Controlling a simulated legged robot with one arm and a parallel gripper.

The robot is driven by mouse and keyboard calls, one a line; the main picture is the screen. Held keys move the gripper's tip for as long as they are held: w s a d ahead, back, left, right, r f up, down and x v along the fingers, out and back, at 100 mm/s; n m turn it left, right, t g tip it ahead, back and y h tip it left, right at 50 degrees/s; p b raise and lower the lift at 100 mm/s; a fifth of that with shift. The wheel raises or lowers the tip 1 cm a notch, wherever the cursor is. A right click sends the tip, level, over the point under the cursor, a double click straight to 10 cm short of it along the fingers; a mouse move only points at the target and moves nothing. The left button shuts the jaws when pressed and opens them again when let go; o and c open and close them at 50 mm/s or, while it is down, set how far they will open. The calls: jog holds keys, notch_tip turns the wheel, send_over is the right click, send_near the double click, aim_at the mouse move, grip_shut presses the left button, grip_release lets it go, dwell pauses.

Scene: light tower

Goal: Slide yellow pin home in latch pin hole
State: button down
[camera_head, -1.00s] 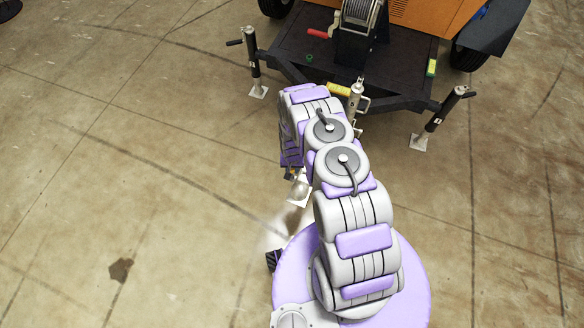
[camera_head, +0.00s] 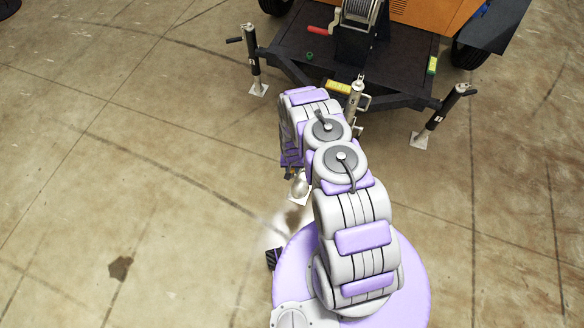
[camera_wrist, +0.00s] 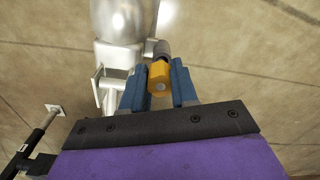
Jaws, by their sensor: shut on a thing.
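In the wrist view, my gripper (camera_wrist: 158,69) has its two blue fingers shut on the yellow pin (camera_wrist: 159,79), one finger on each side. The pin's yellow end faces the camera. A grey cylindrical part (camera_wrist: 159,48) shows just beyond it, close beside the silver coupler (camera_wrist: 119,55). The latch pin hole is hidden, so I cannot tell how far the pin is in. In the head view, the coupler (camera_head: 299,187) shows as a small silver shape below my gripper (camera_head: 289,172); my arm hides most of the contact there.
The trailer's black deck (camera_head: 405,70) and frame stand ahead, with a winch (camera_head: 358,18) on top. Jack legs stand at the left (camera_head: 254,62) and right (camera_head: 437,118), and a silver jack post (camera_head: 355,98) stands beside my arm. Concrete floor at the left is open.

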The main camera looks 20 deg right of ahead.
jog(key=shift+f, duration=0.5)
jog(key=c, duration=0.8)
grip_release()
jog(key=shift+r, duration=0.1)
notch_tip(320, 180, up, 17)
jog(key=p, duration=0.3)
jog(key=shift+r+p, duration=0.1)
jog(key=shift+p, duration=0.25)
